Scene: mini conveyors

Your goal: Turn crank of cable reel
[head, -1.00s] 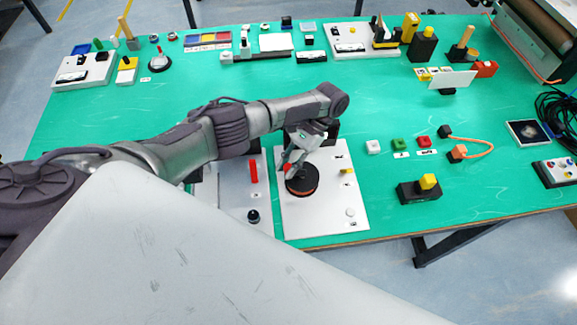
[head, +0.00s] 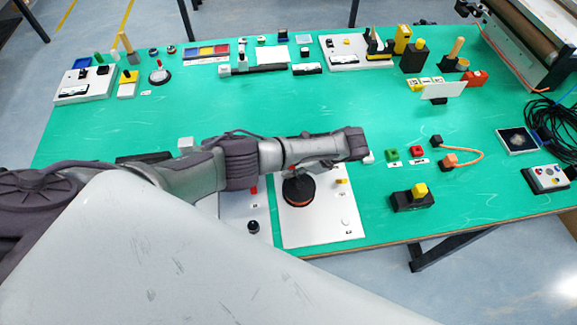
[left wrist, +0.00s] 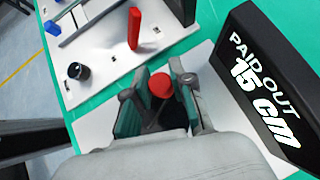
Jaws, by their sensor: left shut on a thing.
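The cable reel (head: 298,191) is a dark disc with an orange rim on a white board (head: 320,230) in the head view. My left forearm and wrist cover its far side. My left gripper (head: 298,170) is at the reel's far edge, mostly hidden under the wrist. In the left wrist view the red crank knob (left wrist: 161,82) sits between the two fingers of this gripper (left wrist: 161,97), which is shut on it. A black display (left wrist: 258,75) beside it reads "PAID OUT 15 cm". My right gripper is not in view.
To the left is a white board with a red upright lever (left wrist: 134,28) and a black knob (left wrist: 78,71). To the right stand a yellow-topped black block (head: 411,199), small coloured buttons and an orange cable (head: 479,148). The mat's middle is clear.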

